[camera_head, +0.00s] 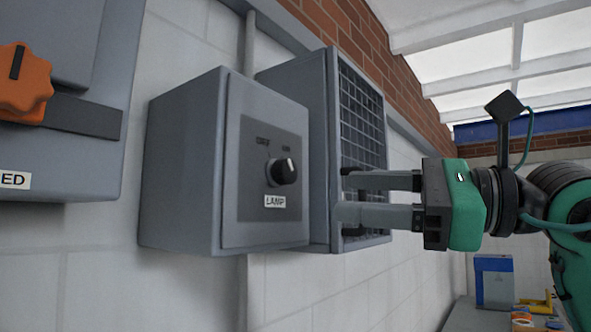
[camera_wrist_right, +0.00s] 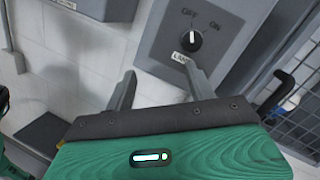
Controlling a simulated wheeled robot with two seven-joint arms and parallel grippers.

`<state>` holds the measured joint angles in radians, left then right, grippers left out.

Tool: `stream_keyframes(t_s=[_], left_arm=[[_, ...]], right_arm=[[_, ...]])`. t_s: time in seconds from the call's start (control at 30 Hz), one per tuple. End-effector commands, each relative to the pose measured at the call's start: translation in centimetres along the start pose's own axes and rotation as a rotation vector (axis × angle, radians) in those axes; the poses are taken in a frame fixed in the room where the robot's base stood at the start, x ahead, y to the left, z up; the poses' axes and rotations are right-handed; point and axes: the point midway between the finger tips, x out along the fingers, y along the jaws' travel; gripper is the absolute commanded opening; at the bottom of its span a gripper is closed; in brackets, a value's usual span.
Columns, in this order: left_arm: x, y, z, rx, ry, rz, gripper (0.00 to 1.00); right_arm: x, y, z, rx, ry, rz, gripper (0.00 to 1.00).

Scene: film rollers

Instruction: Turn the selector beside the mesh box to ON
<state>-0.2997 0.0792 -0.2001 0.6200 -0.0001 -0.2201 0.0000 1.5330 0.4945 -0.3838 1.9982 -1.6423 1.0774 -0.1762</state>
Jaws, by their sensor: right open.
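The selector (camera_head: 284,171) is a round black knob with a white pointer line on a grey box labelled LAMP, with OFF and ON marks above it. In the right wrist view the knob (camera_wrist_right: 191,40) has its line pointing up, seemingly toward OFF. The mesh box (camera_head: 363,125) stands just to the right of the selector box (camera_head: 185,170). My right gripper (camera_head: 343,192) is open and empty, its fingers pointing left, apart from the knob. In the right wrist view the gripper (camera_wrist_right: 158,68) has one finger near the LAMP label.
A grey box with an orange knob (camera_head: 24,85) is on the wall at the left. A conduit runs up the white wall behind the selector box. Space in front of the panel is clear.

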Motion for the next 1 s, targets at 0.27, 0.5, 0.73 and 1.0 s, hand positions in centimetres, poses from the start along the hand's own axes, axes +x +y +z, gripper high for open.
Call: stream_keyframes(t_s=[0.27, 0.5, 0.73, 1.0], left_arm=[[0.0, 0.0, 0.0, 0.0, 0.0, 0.0, 0.0], [-0.8, 0.0, 0.0, 0.0, 0.0, 0.0, 0.0], [-2.9, -0.1, -0.2, 0.0, 0.0, 0.0, 0.0], [-5.2, -0.1, -0.4, 0.0, 0.0, 0.0, 0.0]], right_arm=[[-2.5, -2.7, 2.9, -0.179, 0.208, -0.149, 0.55], [-1.5, -3.4, 3.0, -0.192, 0.233, -0.164, 0.55], [2.9, -4.2, 2.3, -0.191, 0.232, -0.16, 0.55], [8.0, -5.2, 1.1, -0.19, 0.23, -0.161, 0.55]])
